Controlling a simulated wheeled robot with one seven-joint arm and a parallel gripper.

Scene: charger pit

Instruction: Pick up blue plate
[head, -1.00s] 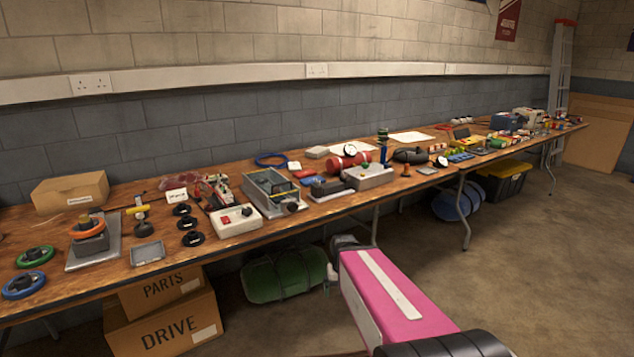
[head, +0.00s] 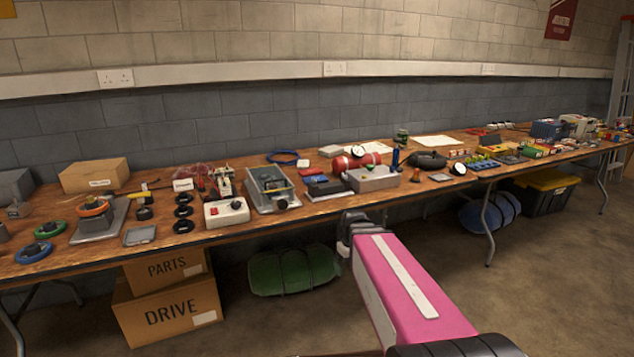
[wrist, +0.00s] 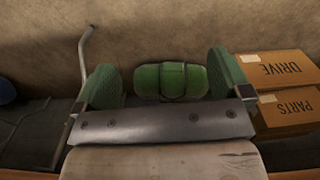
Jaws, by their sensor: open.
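I cannot pick out a plain blue plate for certain. A blue round disc with a dark hub (head: 34,253) lies at the near left edge of the bench in the head view. A thin blue ring (head: 283,157) lies farther back, mid-bench. My gripper (wrist: 165,78) shows in the wrist view with its two green-padded fingers wide apart and nothing between them. Behind the gap is the green bag (wrist: 183,80) under the bench. In the head view my pink arm reaches toward the bench's front edge; the fingers cannot be made out there.
The long wooden bench (head: 105,257) is crowded with parts, including a green disc (head: 50,229), a grey tray (head: 139,236) and a red cylinder (head: 352,162). Cardboard boxes (head: 170,312) stand under it. A metal bench leg (head: 486,222) stands right of my arm.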

